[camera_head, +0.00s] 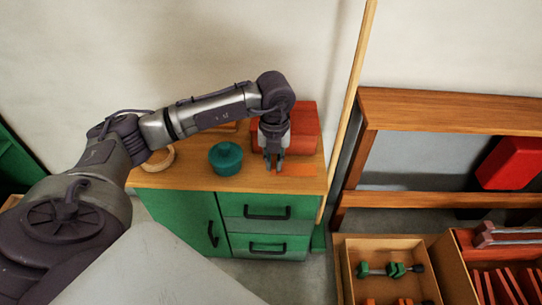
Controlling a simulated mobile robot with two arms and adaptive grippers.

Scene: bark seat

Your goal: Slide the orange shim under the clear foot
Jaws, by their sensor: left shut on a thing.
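My left gripper (274,163) points down over the wooden top of the green cabinet, near its front edge. It is shut on the flat orange shim (299,170), which reaches out to the right of the fingertips, at or just above the wood. The exact contact is small and partly covered by the fingers. I cannot make out a clear foot. My right gripper is not in view.
A red box (304,128) stands right behind my left gripper. A teal lidded pot (226,158) and a round wooden ring (158,159) are to the left. A wooden pole (350,105) rises at the right edge of the cabinet (178,218). Open crates (342,268) stand lower right.

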